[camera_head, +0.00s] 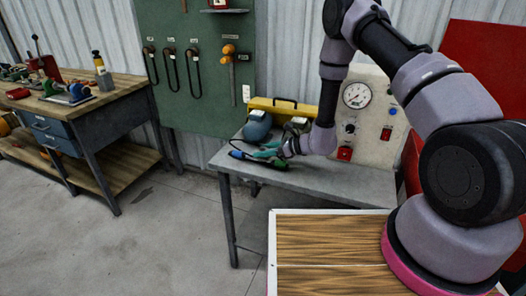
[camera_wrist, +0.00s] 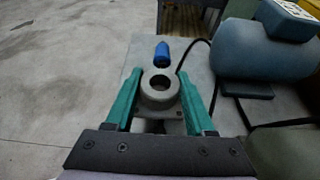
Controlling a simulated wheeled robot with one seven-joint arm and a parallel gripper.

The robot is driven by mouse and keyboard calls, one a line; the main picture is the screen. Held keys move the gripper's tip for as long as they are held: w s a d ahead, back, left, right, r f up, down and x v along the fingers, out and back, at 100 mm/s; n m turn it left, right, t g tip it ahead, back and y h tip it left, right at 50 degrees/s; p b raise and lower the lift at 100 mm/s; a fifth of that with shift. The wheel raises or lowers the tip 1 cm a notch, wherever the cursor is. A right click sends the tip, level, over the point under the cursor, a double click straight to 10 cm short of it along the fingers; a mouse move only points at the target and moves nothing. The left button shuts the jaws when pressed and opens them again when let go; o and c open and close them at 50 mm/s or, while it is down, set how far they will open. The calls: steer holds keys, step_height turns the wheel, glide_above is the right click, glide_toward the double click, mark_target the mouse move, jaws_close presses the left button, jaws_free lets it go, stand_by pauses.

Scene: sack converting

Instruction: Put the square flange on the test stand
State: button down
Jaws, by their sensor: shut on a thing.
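The square flange (camera_wrist: 160,88) is grey, with a raised round collar around a hole. In the wrist view it is between the teal fingers of my gripper (camera_wrist: 158,84), which is shut on it. In the head view my gripper (camera_head: 268,151) is low over the left part of a grey bench (camera_head: 335,183), and the flange cannot be made out there. A panel with a gauge (camera_head: 356,96) stands at the back of this bench and looks like part of the test stand. I cannot tell whether the flange touches the bench top.
A blue-tipped tool (camera_wrist: 162,53) lies just beyond the flange, with a black cable nearby. A rounded blue-grey machine (camera_wrist: 262,52) stands close on the right. A yellow case (camera_head: 284,106) is behind. A workbench (camera_head: 77,103) stands at the left, with open floor between.

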steer(key=shift+f, duration=0.25)
steer(key=shift+f, duration=0.35)
steer(key=shift+c, duration=1.3)
jaws_free()
steer(key=shift+r, duration=0.15)
